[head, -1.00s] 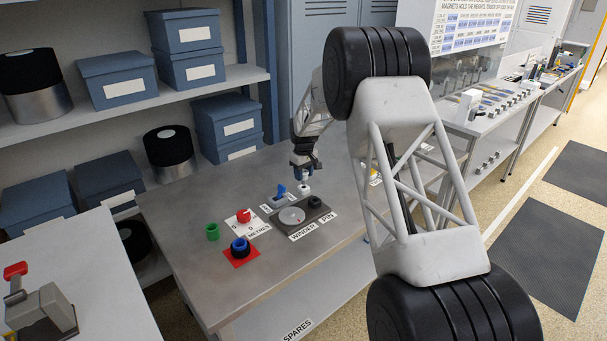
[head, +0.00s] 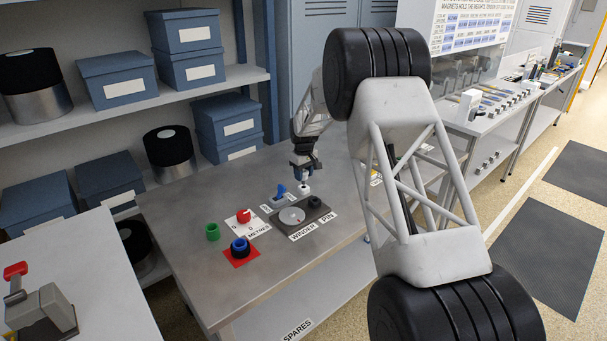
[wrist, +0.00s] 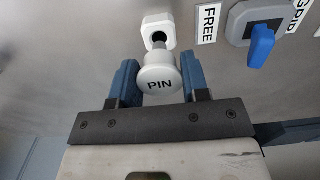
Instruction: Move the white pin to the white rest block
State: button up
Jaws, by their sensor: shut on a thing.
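The white pin (wrist: 159,78), with PIN printed on its round cap, sits between the two blue fingers of my gripper (wrist: 154,84) in the wrist view. My gripper is shut on it. A short grey shank shows beyond the cap and meets the white rest block (wrist: 158,22) in the picture. I cannot tell whether the shank is in the block's hole or just above it. In the head view my gripper (head: 303,183) is low over the bench, behind the winder plate, with little of the pin visible.
A blue lever (wrist: 261,46) on a grey plate stands right of the block, by a FREE label (wrist: 208,24). In the head view the winder plate (head: 313,223) has a disc and a black knob.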

aim_at(304, 180)
jog(key=shift+f, duration=1.65)
jog(key=o, duration=1.1)
jog(key=shift+r, duration=3.9)
